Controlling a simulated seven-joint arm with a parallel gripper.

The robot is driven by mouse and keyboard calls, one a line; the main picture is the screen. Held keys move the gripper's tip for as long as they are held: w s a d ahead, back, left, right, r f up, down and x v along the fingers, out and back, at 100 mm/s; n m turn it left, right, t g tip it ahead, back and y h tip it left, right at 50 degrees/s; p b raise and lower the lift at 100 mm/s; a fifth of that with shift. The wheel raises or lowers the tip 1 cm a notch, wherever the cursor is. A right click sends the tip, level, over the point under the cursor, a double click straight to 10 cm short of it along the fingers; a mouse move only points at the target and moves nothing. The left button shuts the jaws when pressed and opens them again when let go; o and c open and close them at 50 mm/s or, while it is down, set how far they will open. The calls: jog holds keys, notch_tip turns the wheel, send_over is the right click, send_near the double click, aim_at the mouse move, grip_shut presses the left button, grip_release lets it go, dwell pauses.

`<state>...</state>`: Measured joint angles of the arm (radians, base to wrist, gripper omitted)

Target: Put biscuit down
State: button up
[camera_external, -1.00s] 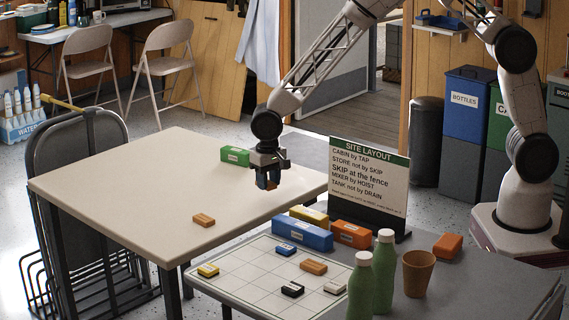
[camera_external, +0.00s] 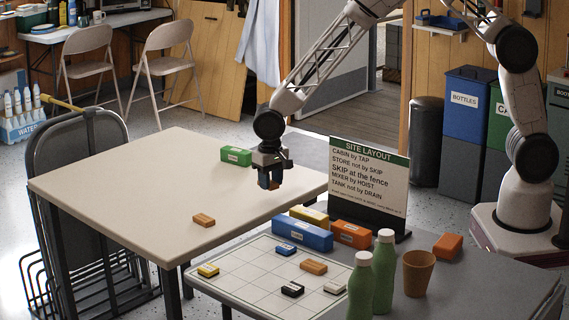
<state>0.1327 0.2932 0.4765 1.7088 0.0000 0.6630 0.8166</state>
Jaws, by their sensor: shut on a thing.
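My gripper (camera_external: 270,183) hangs above the right part of the cream table, pointing down. It is shut on a small orange-brown piece, the biscuit (camera_external: 274,186), mostly hidden by the fingers. A similar orange-brown piece (camera_external: 203,220) lies on the cream table (camera_external: 120,185), left of and nearer than my gripper. Another orange piece (camera_external: 313,267) lies on the white grid board (camera_external: 232,258). Whether the held piece touches the table cannot be told.
A green block (camera_external: 236,156) lies behind my gripper. Blue (camera_external: 302,235), yellow (camera_external: 309,216) and orange (camera_external: 351,234) blocks stand near the site layout sign (camera_external: 369,180). Two green bottles (camera_external: 384,270) and a brown cup (camera_external: 418,273) stand at right. The cream table's middle is clear.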

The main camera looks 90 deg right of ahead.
jog(key=shift+a, duration=0.1)
jog(key=w+a+r+n, duration=0.1)
jog(key=w+a, duration=0.1)
jog(key=a, duration=0.7)
jog(key=w+a+r, duration=0.2)
jog(key=w+a, duration=0.1)
jog(key=a, duration=0.5)
notch_tip(320, 180, up, 2)
send_over(258, 262)
jog(key=shift+r+n, duration=0.15)
jog(key=shift+n, duration=0.25)
jog(key=shift+f, duration=3.15)
jog(key=shift+f, duration=1.85)
jog(key=shift+f, duration=0.1)
